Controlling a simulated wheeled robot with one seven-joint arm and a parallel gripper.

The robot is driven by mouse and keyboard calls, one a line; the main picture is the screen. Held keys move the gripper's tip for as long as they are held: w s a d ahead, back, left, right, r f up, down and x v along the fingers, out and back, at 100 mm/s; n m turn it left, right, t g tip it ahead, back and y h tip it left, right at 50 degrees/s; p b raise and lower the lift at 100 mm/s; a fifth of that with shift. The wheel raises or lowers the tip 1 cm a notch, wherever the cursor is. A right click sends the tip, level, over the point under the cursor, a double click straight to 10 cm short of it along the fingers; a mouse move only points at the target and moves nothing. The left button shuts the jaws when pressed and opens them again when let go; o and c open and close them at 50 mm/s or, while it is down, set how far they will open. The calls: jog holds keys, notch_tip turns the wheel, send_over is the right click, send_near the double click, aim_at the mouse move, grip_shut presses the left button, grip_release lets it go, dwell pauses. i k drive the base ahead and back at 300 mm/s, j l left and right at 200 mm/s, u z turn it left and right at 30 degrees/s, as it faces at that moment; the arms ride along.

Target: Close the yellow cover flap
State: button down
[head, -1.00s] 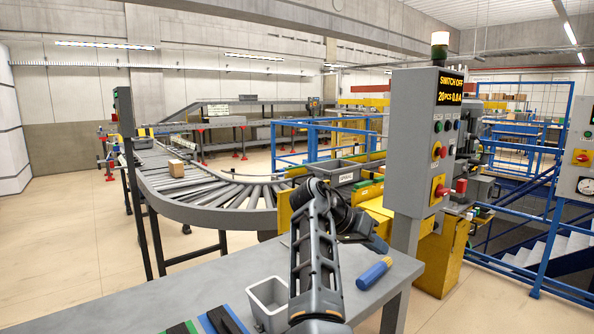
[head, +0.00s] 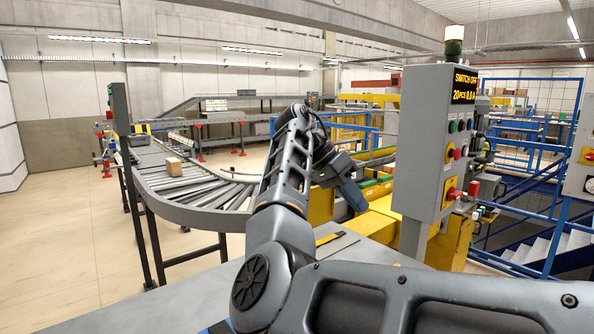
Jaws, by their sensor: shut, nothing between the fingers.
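Yellow machine housing (head: 403,230) stands behind the grey table, to the left of the control post. An upright yellow panel (head: 321,206) shows partly behind my arm. I cannot tell for certain whether this panel is the cover flap, or how far the flap is open. My gripper (head: 356,202) is shut and empty, angled down to the right in front of the yellow machine. My arm hides much of the area left of it, and contact with the yellow parts cannot be made out.
A grey control box (head: 428,140) with buttons and a lit display stands close on the right. A curved roller conveyor (head: 190,190) carrying a cardboard box (head: 173,166) lies at left. The grey table (head: 150,305) is in front, largely covered by my arm.

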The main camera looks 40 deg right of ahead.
aim_at(321, 202)
jog(key=i+l, duration=0.25)
jog(key=i, duration=0.15)
jog(key=i+l, duration=0.2)
jog(key=i, duration=0.25)
jog(key=i+l, duration=0.25)
jog(key=i, duration=0.15)
jog(key=i+l, duration=0.25)
jog(key=i, duration=0.2)
